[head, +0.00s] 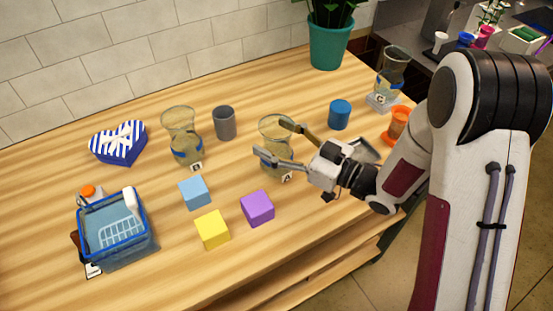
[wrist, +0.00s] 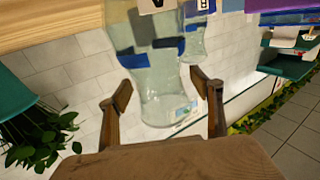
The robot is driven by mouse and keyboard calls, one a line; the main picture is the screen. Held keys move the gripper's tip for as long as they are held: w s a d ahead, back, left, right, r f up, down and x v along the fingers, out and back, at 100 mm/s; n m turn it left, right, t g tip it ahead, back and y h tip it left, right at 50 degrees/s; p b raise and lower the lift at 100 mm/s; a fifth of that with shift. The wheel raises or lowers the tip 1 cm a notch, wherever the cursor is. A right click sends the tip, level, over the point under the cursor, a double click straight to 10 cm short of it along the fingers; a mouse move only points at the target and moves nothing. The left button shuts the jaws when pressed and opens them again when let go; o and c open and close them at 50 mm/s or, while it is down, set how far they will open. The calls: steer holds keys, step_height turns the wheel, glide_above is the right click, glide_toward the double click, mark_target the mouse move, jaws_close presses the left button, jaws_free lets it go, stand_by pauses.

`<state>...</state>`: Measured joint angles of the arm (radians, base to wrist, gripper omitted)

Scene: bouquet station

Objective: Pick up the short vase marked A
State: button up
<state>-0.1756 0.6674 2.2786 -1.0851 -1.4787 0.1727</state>
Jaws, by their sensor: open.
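The short vase marked A (head: 276,163) is clear glass and stands upright on the wooden table, its tag at its foot. My gripper (head: 271,137) is open at this vase, with one finger on each side of its upper part. In the wrist view, which is upside down, the glass vase (wrist: 155,75) lies between the two open fingers (wrist: 163,88). I cannot tell whether either finger touches the glass. My gripper hides part of the vase in the head view.
Vase B (head: 182,135) and a grey cup (head: 224,123) stand to the left. A blue cylinder (head: 340,114) and vase C (head: 391,68) are to the right. Purple (head: 257,208), yellow (head: 212,230) and light blue (head: 194,193) cubes lie in front. A blue basket (head: 115,228) is at left.

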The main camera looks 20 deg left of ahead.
jaws_close()
stand_by(0.3)
steer(key=shift+r, duration=0.3)
step_height(320, 180, up, 10)
steer(key=shift+f, duration=0.25)
stand_by(0.6)
stand_by(0.5)
